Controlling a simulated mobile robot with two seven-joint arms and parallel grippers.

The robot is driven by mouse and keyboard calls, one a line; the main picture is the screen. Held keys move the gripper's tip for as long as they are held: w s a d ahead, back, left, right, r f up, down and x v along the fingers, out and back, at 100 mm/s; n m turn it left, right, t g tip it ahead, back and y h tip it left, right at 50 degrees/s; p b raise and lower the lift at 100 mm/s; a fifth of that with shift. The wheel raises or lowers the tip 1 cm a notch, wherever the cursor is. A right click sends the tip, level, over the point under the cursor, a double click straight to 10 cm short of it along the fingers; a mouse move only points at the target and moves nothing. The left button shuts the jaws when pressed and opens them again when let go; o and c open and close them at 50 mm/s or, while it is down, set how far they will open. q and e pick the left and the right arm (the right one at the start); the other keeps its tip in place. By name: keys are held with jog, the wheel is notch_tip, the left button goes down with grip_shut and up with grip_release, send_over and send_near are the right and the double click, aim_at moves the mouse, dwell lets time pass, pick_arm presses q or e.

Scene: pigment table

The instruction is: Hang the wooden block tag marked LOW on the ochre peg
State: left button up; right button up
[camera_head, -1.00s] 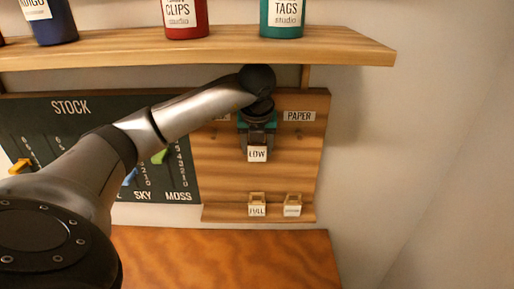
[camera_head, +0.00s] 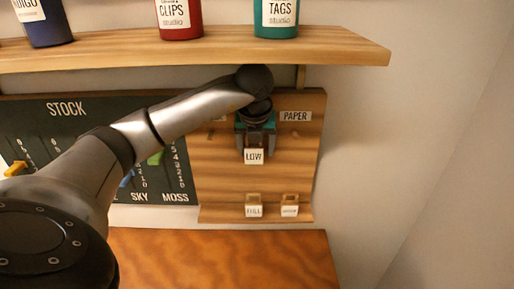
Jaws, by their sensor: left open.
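The LOW tag (camera_head: 254,157), a small block with a white face, is upright against the wooden peg board (camera_head: 297,164), below my left gripper. My left gripper (camera_head: 255,148) is open, its fingers spread to either side just above the tag. The peg behind the gripper is hidden, so I cannot tell directly how the tag is supported. The ochre label cannot be read; a label left of the gripper is mostly covered by my arm. My right gripper is not in view.
Two more tags, FULL (camera_head: 254,207) and one too small to read (camera_head: 289,207), sit on the board's bottom ledge. A PAPER label (camera_head: 295,116) is at upper right. A shelf (camera_head: 340,50) with bottles overhangs. The dark STOCK board (camera_head: 95,125) is left.

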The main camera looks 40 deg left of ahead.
pick_arm(q)
jog(key=shift+s+a, duration=0.1)
jog(key=shift+a, duration=0.35)
jog(key=shift+d+r+b, duration=0.35)
jog(key=shift+d+r, duration=0.05)
jog(key=shift+r, duration=0.1)
jog(key=s+d+b, duration=0.2)
jog(key=s+d, duration=0.6)
jog(key=s, duration=0.1)
jog(key=shift+s+b, duration=0.3)
